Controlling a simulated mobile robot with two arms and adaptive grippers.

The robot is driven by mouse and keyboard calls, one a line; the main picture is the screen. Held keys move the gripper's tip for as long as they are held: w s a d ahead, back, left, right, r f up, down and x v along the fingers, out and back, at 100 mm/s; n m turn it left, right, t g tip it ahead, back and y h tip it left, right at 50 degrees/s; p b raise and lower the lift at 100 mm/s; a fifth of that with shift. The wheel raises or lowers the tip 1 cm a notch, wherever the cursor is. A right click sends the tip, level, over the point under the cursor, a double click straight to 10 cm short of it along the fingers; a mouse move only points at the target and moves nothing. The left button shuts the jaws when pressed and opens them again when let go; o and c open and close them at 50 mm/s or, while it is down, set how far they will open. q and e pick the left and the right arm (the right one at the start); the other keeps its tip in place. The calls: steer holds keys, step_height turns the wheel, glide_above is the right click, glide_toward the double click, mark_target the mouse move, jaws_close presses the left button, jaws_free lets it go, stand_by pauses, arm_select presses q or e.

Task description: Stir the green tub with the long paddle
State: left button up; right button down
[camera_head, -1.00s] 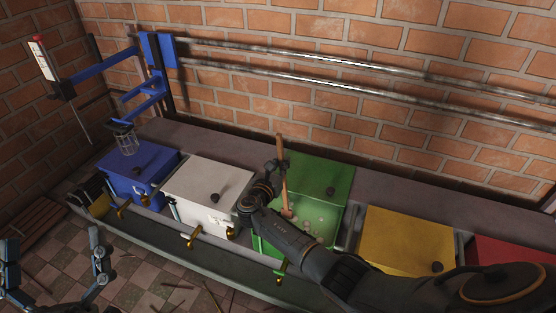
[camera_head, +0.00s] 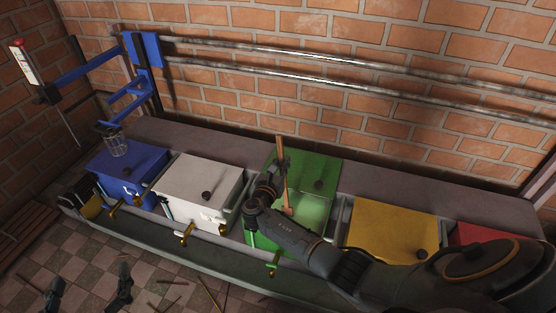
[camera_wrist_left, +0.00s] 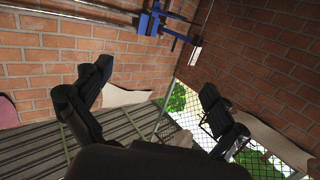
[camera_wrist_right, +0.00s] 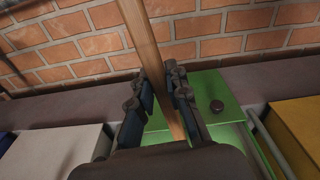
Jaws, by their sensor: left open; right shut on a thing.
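The green tub (camera_head: 325,172) stands in the row on the ledge, its back part covered by a green lid with a dark knob and its front part open. The long wooden paddle (camera_head: 280,150) stands nearly upright, with its lower end inside the open part; the tip is partly hidden by my arm. My right gripper (camera_head: 281,168) is shut on the paddle shaft above the tub. The right wrist view shows the paddle (camera_wrist_right: 146,45) between its fingers (camera_wrist_right: 162,100). My left gripper (camera_head: 88,292) is open and empty, low at the left; its spread fingers show in the left wrist view (camera_wrist_left: 155,110).
A blue tub (camera_head: 146,163) and a white tub (camera_head: 195,178) stand left of the green one, a yellow tub (camera_head: 390,232) and a red tub (camera_head: 480,233) right. A wire basket (camera_head: 117,146) hangs over the blue tub. Metal rails (camera_head: 330,66) run along the brick wall. Sticks litter the floor.

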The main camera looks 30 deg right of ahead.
arm_select(q)
steer(key=s+a+f+g+y+p, duration=0.1)
steer(key=s+a+f+g+p, duration=0.1)
steer(key=s+f+g, duration=0.3)
steer(key=s+a+f+g+y+p, duration=0.2)
steer(key=s+a+f+g, duration=0.1)
steer(key=s+f+g, duration=0.3)
steer(key=s+f, duration=0.2)
steer(key=s, duration=0.1)
steer(key=shift+s+a+n, duration=0.15)
steer(key=shift+a+n, duration=0.15)
steer(key=shift+a, duration=0.05)
arm_select(e)
steer(key=s+d, duration=0.4)
steer(key=s, duration=0.1)
steer(key=shift+d, duration=0.1)
